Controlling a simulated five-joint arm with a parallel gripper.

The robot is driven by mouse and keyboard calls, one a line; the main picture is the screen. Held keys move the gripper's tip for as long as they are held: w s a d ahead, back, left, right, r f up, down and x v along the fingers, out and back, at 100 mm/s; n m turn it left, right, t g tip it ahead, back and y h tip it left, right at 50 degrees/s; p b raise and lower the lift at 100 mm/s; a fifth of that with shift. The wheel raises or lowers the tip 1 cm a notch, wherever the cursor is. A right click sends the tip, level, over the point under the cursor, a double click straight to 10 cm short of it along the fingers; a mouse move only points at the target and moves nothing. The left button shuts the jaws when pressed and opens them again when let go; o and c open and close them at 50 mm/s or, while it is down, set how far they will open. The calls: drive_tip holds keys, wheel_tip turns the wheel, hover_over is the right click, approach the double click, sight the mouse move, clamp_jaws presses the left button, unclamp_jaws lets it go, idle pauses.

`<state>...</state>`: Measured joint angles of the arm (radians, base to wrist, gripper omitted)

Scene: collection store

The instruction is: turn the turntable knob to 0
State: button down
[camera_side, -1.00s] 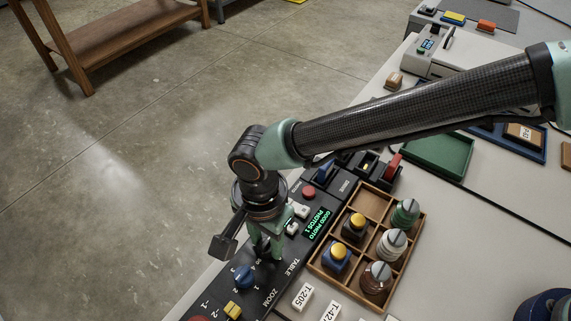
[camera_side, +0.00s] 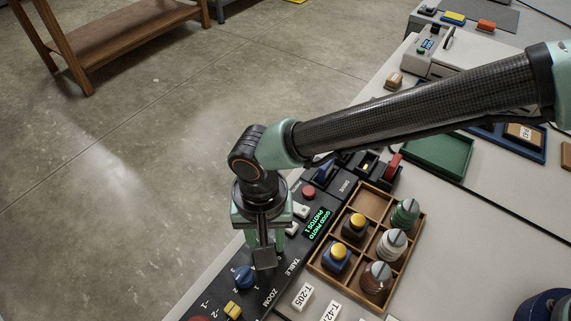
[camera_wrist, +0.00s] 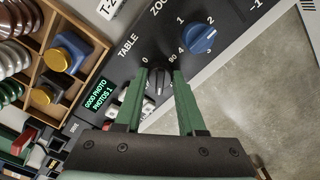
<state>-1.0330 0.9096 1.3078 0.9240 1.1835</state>
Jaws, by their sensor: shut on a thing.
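The turntable knob (camera_wrist: 158,82) is dark and sits on the black control panel under the label TABLE. In the wrist view my gripper (camera_wrist: 161,75) points down with its green fingers on either side of the knob, shut on it. A printed 0 shows just past the knob, and part of another number shows to its right. The knob's pointer is too dark to read. In the side view my gripper (camera_side: 265,243) hides the knob behind its fingers and the dark wrist part.
The blue ZOOM knob (camera_wrist: 201,38) is close beside the gripper; it also shows in the side view (camera_side: 243,277). A lit green display (camera_side: 318,222) reads GOOD PHOTO, PHOTOS 1.

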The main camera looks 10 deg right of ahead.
drive_tip(key=n, duration=0.5)
drive_tip(key=shift+r+n, duration=0.1)
drive_tip(key=shift+n, duration=0.2)
drive_tip(key=n, duration=1.1)
drive_tip(key=shift+n, duration=0.4)
drive_tip(key=n, duration=1.2)
drive_tip(key=shift+n, duration=0.4)
drive_tip(key=n, duration=1.1)
drive_tip(key=shift+n, duration=0.4)
drive_tip(key=n, duration=0.5)
drive_tip(key=shift+n, duration=0.3)
